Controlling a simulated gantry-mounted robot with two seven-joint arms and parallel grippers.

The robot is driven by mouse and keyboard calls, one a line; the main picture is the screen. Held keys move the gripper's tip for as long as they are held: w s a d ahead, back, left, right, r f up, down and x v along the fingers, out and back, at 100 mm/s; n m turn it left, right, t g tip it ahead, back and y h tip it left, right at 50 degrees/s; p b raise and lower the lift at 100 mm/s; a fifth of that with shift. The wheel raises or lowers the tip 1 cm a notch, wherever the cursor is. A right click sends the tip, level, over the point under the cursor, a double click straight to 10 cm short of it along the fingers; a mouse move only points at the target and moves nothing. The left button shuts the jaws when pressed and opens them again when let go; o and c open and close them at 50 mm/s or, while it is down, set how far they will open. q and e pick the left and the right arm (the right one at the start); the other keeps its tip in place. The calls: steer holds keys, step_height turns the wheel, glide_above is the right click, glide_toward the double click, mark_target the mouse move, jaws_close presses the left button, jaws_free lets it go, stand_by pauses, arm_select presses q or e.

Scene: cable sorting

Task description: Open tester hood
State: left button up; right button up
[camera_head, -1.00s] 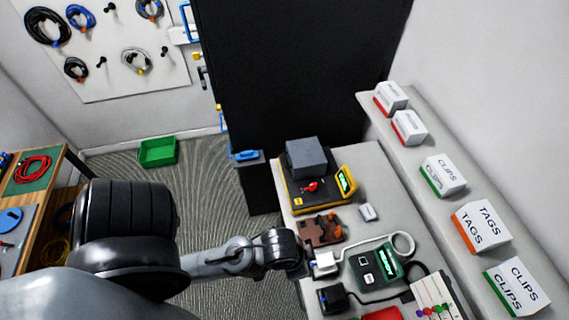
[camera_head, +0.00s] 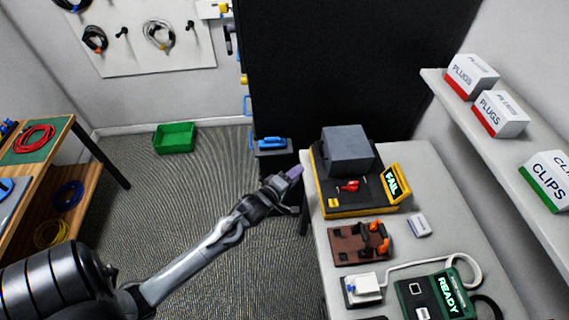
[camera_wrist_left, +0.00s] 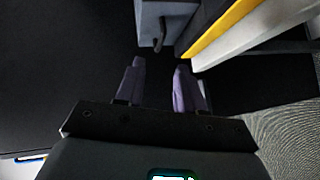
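The tester (camera_head: 330,192) is a yellow and black unit at the far left end of the grey bench, with a lit screen (camera_head: 392,183) that seems to read FAIL. A grey box-shaped hood (camera_head: 347,150) sits over its back part, apparently down. A small red part (camera_head: 349,186) lies in front of the hood. My left gripper (camera_head: 292,174) is just left of the tester, apart from it, at the bench edge. In the left wrist view its purple fingers (camera_wrist_left: 158,88) are spread with nothing between them; the tester's yellow edge (camera_wrist_left: 215,35) shows ahead. My right gripper is not in view.
A brown fixture (camera_head: 358,245), a white connector block (camera_head: 364,287) and a green READY unit (camera_head: 438,296) stand nearer on the bench. A dark stand with a blue item (camera_head: 270,143) is behind my gripper. A shelf of boxes (camera_head: 500,113) runs along the right. Open floor lies left.

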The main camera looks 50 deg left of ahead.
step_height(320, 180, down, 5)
steer(key=b, duration=0.3)
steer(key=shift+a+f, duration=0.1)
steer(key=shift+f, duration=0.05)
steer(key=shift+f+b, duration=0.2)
steer(key=shift+b, duration=0.2)
arm_select(q)
steer(key=a+b+x, duration=0.1)
steer(key=a+x, duration=0.1)
steer(key=x, duration=1.2)
steer(key=shift+s+t+y, duration=0.2)
steer(key=shift+t+y, duration=0.1)
steer(key=shift+t, duration=0.1)
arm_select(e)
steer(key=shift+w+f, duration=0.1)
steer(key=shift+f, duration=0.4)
arm_select(q)
steer(key=shift+f, duration=0.1)
jaws_close()
